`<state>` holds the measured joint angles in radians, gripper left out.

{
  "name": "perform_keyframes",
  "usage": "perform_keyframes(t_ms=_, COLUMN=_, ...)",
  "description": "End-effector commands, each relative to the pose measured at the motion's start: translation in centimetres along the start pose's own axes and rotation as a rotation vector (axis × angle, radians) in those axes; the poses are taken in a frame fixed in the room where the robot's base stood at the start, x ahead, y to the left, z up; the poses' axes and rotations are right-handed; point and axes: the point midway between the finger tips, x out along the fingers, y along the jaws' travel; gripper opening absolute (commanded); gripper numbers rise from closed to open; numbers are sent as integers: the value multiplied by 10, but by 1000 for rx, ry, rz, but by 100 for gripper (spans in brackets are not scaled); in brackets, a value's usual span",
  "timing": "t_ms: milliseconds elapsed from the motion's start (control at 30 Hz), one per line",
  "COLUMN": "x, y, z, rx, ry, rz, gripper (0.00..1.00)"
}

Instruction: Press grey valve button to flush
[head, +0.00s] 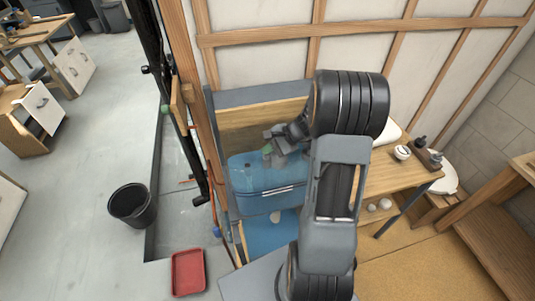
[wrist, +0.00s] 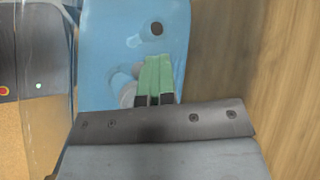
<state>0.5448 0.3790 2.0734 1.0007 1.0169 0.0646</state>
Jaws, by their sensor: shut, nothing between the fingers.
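A blue see-through tank (head: 250,197) stands in the wooden frame in the head view. My gripper (head: 267,150) is over its back upper part. In the wrist view, the green fingertips of my gripper (wrist: 155,60) are together with nothing between them, in front of a light blue surface (wrist: 105,40). A greyish round part (wrist: 127,93), perhaps the valve button, shows just left of the fingers and is partly hidden by them. I cannot tell whether the fingers touch it. A dark round hole (wrist: 157,28) lies beyond the fingertips.
A wooden board (wrist: 250,50) runs close along the right in the wrist view. A wooden bench (head: 405,178) with small dark bottles and a white cup (head: 402,153) stands right of my arm. A black bucket (head: 131,206) and red tray (head: 188,273) are on the left floor.

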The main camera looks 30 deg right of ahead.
Motion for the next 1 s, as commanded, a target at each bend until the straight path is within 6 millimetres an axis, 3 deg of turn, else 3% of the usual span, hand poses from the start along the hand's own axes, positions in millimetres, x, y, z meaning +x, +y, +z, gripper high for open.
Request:
perform_keyframes(t_ms=600, x=-36, y=-26, z=25, rx=-2, ry=1, rz=-3, gripper=0)
perform_keyframes(t_ms=1000, x=-36, y=-27, z=26, rx=-3, ry=1, rz=-3, gripper=0)
